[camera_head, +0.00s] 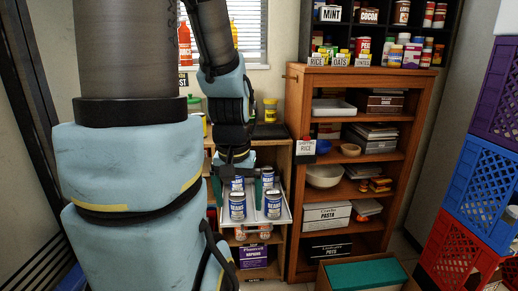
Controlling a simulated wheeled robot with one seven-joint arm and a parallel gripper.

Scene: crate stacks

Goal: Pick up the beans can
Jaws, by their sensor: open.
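Several beans cans with blue and white labels stand upright on a white tray (285,219) on the low wooden shelf unit. The front left beans can (237,206) and the front right beans can (272,204) show most clearly. More cans stand behind them, one at the back right (267,176), partly hidden by my arm. My gripper (238,196) points down over the left side of the tray. Its dark green fingers are spread on either side of the left cans. I cannot tell whether they touch a can.
A wooden bookcase (292,160) with bowls, boxes and books stands just right of the tray. Below the tray are jars and a purple napkin box (253,256). Stacked blue (478,185) and red (450,245) crates stand at the right. A green-topped box (365,275) lies in front.

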